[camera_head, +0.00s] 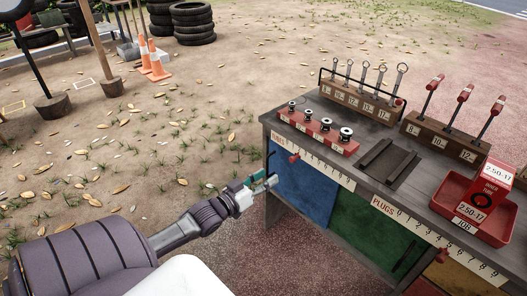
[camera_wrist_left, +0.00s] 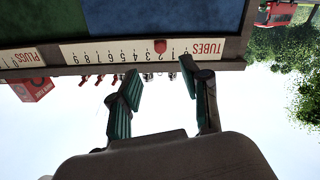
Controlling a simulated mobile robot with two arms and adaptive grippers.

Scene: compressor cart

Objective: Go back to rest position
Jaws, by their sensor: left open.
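My left gripper (camera_head: 262,184) is at the left side of the workbench (camera_head: 345,170), just outside and in front of its blue panel (camera_head: 303,188) in the head view. In the left wrist view, which is upside down, my left gripper (camera_wrist_left: 160,82) has its two green-padded fingers apart with nothing between them. I cannot tell whether a finger touches the bench. My right gripper does not show in either view.
On the bench stand a red socket tray (camera_head: 318,132), a wrench rack (camera_head: 360,100), a wooden block (camera_head: 440,138) with red-handled tools, and a red box (camera_head: 485,190) in a red tray. Orange cones (camera_head: 156,62) and tires (camera_head: 193,22) stand far back. Open ground lies left of the bench.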

